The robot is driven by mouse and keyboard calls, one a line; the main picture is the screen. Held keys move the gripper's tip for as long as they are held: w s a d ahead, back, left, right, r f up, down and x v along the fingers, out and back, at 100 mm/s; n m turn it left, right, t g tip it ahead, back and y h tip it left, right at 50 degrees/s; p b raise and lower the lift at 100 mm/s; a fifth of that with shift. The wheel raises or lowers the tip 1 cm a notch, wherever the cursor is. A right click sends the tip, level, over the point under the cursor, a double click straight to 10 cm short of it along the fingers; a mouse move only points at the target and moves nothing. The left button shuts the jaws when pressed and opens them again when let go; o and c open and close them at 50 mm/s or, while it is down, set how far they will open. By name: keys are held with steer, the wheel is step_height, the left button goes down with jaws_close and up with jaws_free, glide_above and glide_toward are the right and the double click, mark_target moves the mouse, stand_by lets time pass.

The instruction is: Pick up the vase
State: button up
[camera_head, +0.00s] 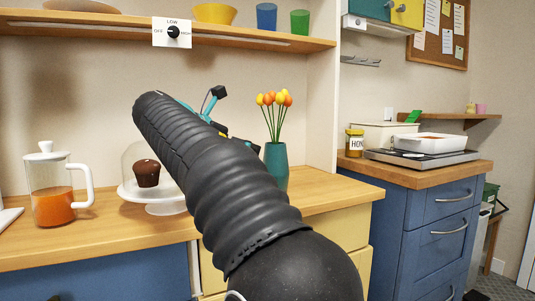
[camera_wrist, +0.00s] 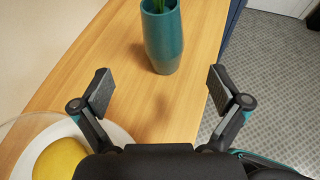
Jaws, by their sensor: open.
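The teal vase (camera_head: 276,165) stands upright on the wooden counter, holding orange and yellow tulips. In the head view my arm partly covers its left side. In the wrist view the vase (camera_wrist: 162,42) stands upright beyond my gripper (camera_wrist: 160,90), roughly centred between the two fingers. The fingers are spread wide apart and empty, with bare counter between them. Neither finger touches the vase. In the head view my arm hides most of the gripper.
A cake stand (camera_head: 165,207) with a brown muffin and a jug (camera_head: 55,195) of orange liquid stand left of my arm. A yellow rounded thing (camera_wrist: 60,160) on a white plate lies close by my left finger. A shelf (camera_head: 100,25) runs above. Carpeted floor (camera_wrist: 275,80) lies past the counter edge.

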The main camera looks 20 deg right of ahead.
mark_target(266, 152)
steer(key=shift+h, duration=0.3)
steer(key=x, duration=0.3)
steer(key=b+x, duration=0.1)
steer(key=x, duration=0.4)
steer(key=shift+w+d+r, duration=0.25)
steer(key=shift+w+d, duration=0.05)
steer(key=shift+w, duration=0.1)
steer(key=shift+s+d+b+x, duration=0.1)
steer(key=shift+s+b+x, duration=0.2)
steer(key=shift+x, duration=0.95)
steer(key=shift+s+d+b+x, duration=0.15)
steer(key=shift+b+x, duration=0.2)
steer(key=shift+x, duration=0.9)
steer(key=shift+w+r, duration=0.1)
steer(key=shift+r, duration=0.05)
steer(key=c, duration=1.8)
steer(key=shift+r, duration=0.1)
jaws_close()
